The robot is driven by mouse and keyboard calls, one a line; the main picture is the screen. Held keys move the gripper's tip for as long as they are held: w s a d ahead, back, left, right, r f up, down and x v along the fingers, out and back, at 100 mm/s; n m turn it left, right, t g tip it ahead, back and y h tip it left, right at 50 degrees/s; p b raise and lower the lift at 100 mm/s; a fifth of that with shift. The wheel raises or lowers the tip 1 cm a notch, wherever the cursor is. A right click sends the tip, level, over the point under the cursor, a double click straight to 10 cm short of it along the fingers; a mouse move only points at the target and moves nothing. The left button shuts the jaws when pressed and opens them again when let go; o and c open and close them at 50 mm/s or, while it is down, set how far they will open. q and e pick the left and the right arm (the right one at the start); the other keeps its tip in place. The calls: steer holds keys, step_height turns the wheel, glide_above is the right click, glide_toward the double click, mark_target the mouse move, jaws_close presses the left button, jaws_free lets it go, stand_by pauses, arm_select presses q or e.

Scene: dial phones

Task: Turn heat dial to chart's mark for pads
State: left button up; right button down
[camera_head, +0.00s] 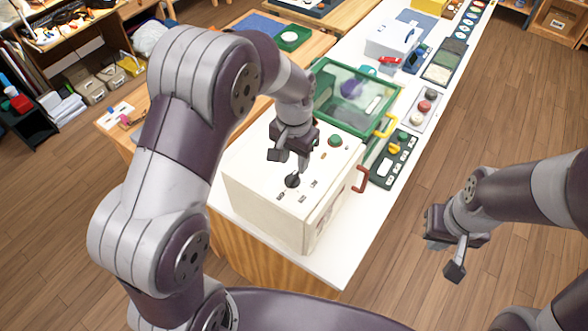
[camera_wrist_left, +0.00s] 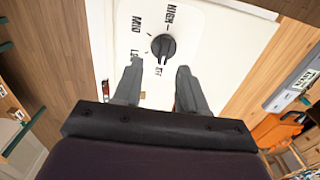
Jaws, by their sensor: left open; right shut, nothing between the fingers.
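The heat dial (camera_head: 292,181) is a black knob on top of a cream box (camera_head: 250,190). In the left wrist view the dial (camera_wrist_left: 163,46) sits on a white plate lettered HIGH, MID, LO and OFF. Its ridge runs roughly toward the OFF lettering; I cannot tell which end is the pointer. My left gripper (camera_head: 290,163) is open above the dial, and in the left wrist view its fingertips (camera_wrist_left: 160,68) are apart, just short of the knob. My right gripper (camera_head: 455,262) is shut and empty, out over the floor at right. I cannot pick out the chart.
A green-framed clear lid (camera_head: 355,97) stands behind the box. A red handle (camera_head: 362,180) juts from its right side. A green round knob (camera_head: 335,141) is on its top. A dark panel with buttons (camera_head: 393,160) and a tray of round knobs (camera_head: 426,106) lie to the right.

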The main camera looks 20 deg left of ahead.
mark_target(292, 176)
arm_select(q)
steer(key=f, duration=0.2)
steer(key=f+p, duration=0.1)
steer(key=f, duration=0.1)
steer(key=a+f, duration=0.1)
steer(key=f, duration=0.1)
steer(key=shift+w+f, duration=0.1)
steer(key=shift+w, duration=0.3)
steer(key=shift+f, duration=0.15)
steer(key=shift+s+d, duration=0.25)
jaws_close()
steer(key=shift+a, duration=0.15)
arm_select(e)
steer(key=shift+w+a+r, duration=0.15)
steer(key=shift+r, duration=0.35)
steer(key=shift+w+a+r, duration=0.1)
steer(key=shift+a+r, duration=0.05)
steer(key=shift+r, duration=0.35)
